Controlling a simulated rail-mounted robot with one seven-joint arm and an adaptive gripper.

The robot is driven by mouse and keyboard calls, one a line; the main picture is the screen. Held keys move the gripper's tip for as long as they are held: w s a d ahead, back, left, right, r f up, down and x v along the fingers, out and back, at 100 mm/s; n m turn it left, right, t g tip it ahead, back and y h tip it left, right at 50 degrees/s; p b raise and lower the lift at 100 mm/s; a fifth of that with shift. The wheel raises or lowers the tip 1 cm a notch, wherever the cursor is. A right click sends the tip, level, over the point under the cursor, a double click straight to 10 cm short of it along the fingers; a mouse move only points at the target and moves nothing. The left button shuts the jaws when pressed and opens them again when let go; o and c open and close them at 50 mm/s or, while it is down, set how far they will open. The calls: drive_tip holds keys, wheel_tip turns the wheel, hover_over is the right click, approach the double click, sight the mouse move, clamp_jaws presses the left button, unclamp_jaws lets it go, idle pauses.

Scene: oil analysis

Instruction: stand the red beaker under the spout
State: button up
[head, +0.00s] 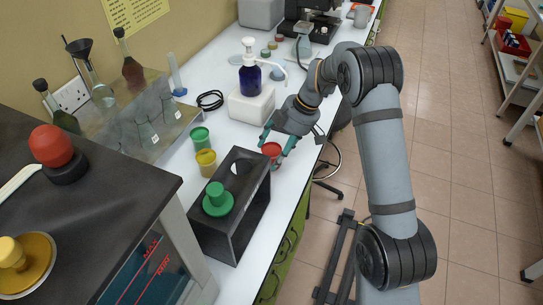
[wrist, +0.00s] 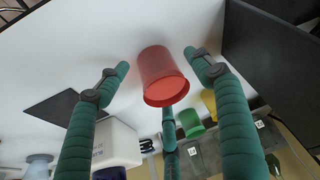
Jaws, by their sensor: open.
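The red beaker (head: 271,149) stands on the white bench near its right edge, beyond the black open frame. In the wrist view the red beaker (wrist: 162,72) is between my spread green fingers. My gripper (head: 278,138) is open around the beaker, with visible gaps beside it in the wrist view (wrist: 157,62).
A green beaker (head: 200,138) and a yellow beaker (head: 206,162) stand left of the red one. The black frame (head: 254,190) with a green knob is close in front. A rack of flasks (head: 150,130) lines the wall. A black cable (head: 210,100) lies left of the block.

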drive_tip(key=shift+x, duration=1.1)
drive_tip(key=c, duration=1.1)
drive_tip(key=shift+c, duration=0.2)
drive_tip(key=shift+r, duration=0.15)
